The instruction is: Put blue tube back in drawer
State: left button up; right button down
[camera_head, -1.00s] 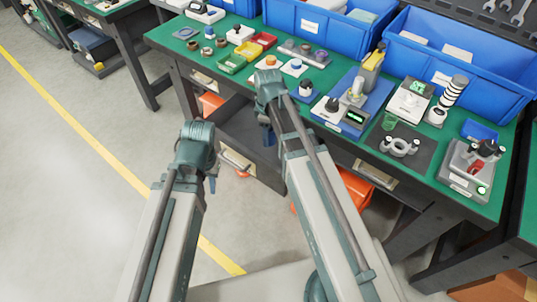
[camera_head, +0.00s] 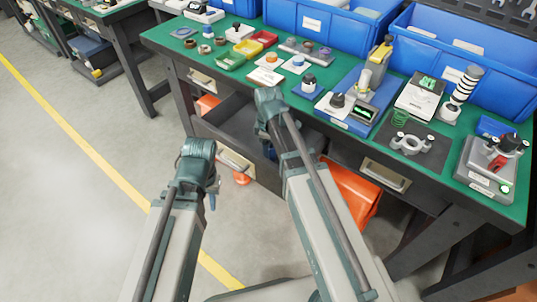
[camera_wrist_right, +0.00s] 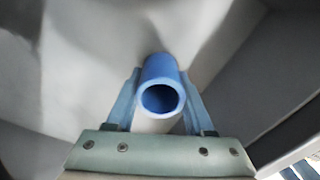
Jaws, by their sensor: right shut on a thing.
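The blue tube (camera_wrist_right: 163,92) is between the two fingers of my right gripper (camera_wrist_right: 160,100), its round open end facing the camera in the right wrist view. Pale grey surfaces surround it there; I cannot tell whether it touches them. In the head view my right gripper (camera_head: 268,148) reaches over the open dark drawer (camera_head: 232,122) under the bench; its fingers are mostly hidden and the tube cannot be made out there. My left gripper (camera_head: 211,193) hangs in front of the drawer's handle side, and its jaw opening cannot be made out.
The green bench top (camera_head: 300,107) carries small coloured trays, test devices and large blue bins (camera_head: 465,60). A closed drawer with a handle (camera_head: 385,174) is to the right. An orange bin (camera_head: 350,190) stands below the bench. The floor on the left is clear.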

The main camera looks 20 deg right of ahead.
jog(key=shift+r, duration=0.1)
jog(key=shift+f, duration=0.2)
jog(key=shift+c, duration=1.4)
grip_release()
jog(key=shift+r, duration=0.1)
notch_tip(320, 180, up, 12)
jog(key=p, duration=1.2)
jog(key=s+a+m+h, duration=0.1)
jog(key=s+a+m, duration=0.7)
jog(key=s, duration=0.6)
jog(key=shift+s+a+r, duration=0.15)
jog(key=shift+s+a, duration=0.1)
jog(key=shift+a, duration=0.75)
